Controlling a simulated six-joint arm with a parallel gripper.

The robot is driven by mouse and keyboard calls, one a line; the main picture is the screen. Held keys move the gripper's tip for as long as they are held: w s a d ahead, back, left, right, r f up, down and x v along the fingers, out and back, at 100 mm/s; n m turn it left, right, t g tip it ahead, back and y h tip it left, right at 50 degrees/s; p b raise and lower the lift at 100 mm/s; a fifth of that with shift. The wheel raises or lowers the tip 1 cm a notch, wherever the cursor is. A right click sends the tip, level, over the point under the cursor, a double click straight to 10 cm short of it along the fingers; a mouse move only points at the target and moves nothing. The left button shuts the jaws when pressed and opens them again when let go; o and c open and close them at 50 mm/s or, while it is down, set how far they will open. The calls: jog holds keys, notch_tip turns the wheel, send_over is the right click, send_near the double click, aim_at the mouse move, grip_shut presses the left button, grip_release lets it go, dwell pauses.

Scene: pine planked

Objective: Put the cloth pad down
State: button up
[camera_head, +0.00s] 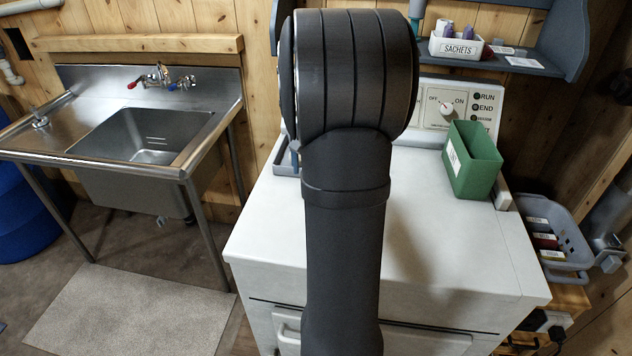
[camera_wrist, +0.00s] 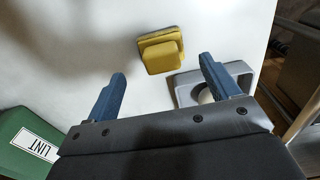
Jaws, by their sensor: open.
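The yellow cloth pad (camera_wrist: 162,53) lies on the white machine top in the wrist view, with a smaller raised yellow block-like part over a wider flat part. My gripper (camera_wrist: 163,68) is open, with one blue finger on each side of the view and the pad ahead between and beyond the fingertips. Nothing is held, and the pad appears apart from both fingers. In the head view my arm hides the pad and the gripper.
A grey tray (camera_wrist: 243,72) sits close to the pad, near the right finger. A green LINT bin (camera_head: 473,162) stands at the right of the white machine top (camera_head: 450,240). A white SACHETS box (camera_head: 456,46) is on the shelf. A steel sink (camera_head: 150,135) stands left.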

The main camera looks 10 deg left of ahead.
notch_tip(320, 180, up, 6)
jog(key=shift+f, duration=0.1)
jog(key=shift+a, duration=0.1)
notch_tip(320, 180, down, 12)
jog(key=shift+f, duration=0.1)
dwell(0.7)
